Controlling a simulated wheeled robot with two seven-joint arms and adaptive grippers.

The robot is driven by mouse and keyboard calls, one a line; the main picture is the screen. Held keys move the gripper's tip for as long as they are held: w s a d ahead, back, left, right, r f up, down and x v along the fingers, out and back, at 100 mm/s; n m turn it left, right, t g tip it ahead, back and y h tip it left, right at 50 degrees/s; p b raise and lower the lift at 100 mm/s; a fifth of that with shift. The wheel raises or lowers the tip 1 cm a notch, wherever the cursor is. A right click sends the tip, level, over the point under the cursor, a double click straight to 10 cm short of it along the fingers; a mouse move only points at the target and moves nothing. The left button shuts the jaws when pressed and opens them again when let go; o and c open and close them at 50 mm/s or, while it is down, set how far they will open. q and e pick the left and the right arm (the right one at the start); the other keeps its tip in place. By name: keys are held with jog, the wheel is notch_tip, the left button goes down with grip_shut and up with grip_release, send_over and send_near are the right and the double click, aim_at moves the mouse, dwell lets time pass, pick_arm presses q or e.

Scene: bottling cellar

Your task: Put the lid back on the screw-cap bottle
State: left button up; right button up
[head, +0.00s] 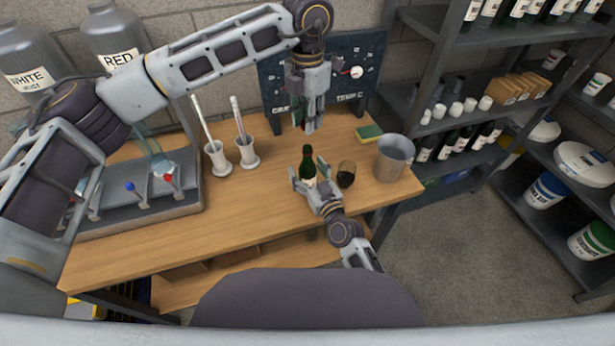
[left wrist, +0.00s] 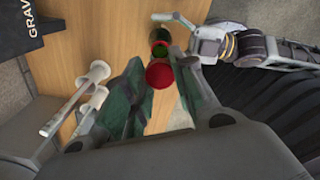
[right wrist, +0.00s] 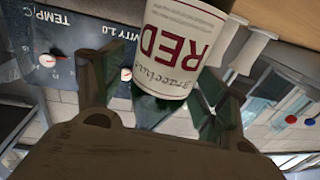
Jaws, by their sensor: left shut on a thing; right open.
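The screw-cap bottle (head: 308,168) is dark green with a pale label and stands upright near the front of the wooden table. Its green mouth shows uncovered in the left wrist view (left wrist: 160,49). My right gripper (head: 313,187) is open, its fingers on either side of the bottle; in the right wrist view the label reading RED (right wrist: 182,45) shows between them. My left gripper (head: 311,128) points down, above and behind the bottle, shut on the red lid (left wrist: 159,75). In the head view the fingers mostly hide the lid.
A stemmed glass of dark wine (head: 346,176) stands right beside the bottle. A metal bucket (head: 394,158) and a sponge (head: 369,132) are further right. Two white cylinders (head: 217,160) stand left, near a tap rack (head: 140,205). A gauge board (head: 350,72) stands behind my left gripper.

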jog(key=shift+w, duration=0.15)
jog(key=shift+c, duration=0.2)
jog(key=c, duration=1.5)
pick_arm(q)
jog(key=shift+f, duration=2.5)
jog(key=shift+f, duration=0.1)
jog(key=shift+f, duration=0.75)
jog(key=shift+f, duration=0.6)
pick_arm(e)
grip_shut()
